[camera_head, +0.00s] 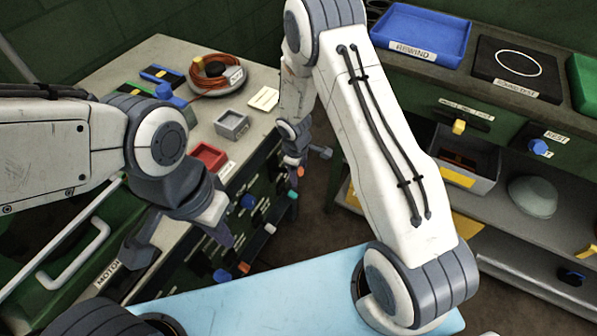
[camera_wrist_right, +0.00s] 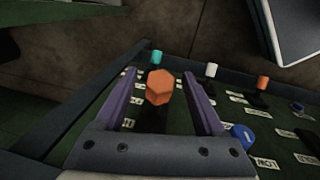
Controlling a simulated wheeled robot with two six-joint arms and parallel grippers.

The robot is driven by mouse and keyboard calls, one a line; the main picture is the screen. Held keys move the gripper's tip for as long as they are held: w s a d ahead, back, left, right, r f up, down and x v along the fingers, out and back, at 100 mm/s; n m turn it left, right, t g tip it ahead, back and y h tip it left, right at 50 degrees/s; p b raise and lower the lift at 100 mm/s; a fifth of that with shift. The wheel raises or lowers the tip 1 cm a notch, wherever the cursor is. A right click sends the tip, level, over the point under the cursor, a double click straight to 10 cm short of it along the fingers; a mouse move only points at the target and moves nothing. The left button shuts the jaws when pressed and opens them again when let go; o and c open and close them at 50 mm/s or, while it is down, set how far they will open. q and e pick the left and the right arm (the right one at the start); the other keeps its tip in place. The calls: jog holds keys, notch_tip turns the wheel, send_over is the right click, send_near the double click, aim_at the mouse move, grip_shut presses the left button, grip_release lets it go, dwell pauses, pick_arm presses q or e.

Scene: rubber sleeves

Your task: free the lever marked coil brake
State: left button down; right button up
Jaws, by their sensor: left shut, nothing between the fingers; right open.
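A panel of levers with coloured knobs runs along the bench front. In the right wrist view an orange six-sided knob (camera_wrist_right: 158,87) on a dark stem stands between the spread purple fingers of my right gripper (camera_wrist_right: 162,78), with gaps on both sides. In the head view my right gripper (camera_head: 296,163) is at the panel's far end, beside an orange knob (camera_head: 300,171). My left gripper (camera_head: 221,236) is shut and empty, pointing down near the panel's nearer part. The small labels are not legible, so I cannot tell which lever is marked coil brake.
Nearby knobs are teal (camera_wrist_right: 156,57), white (camera_wrist_right: 211,69) and blue (camera_wrist_right: 241,132). On the bench stand a red tray (camera_head: 208,158), a grey box (camera_head: 232,124) and a coiled cable (camera_head: 222,78). A blue REWIND tray (camera_head: 418,35) is on the right counter.

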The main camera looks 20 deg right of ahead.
grip_shut()
dwell(1.5)
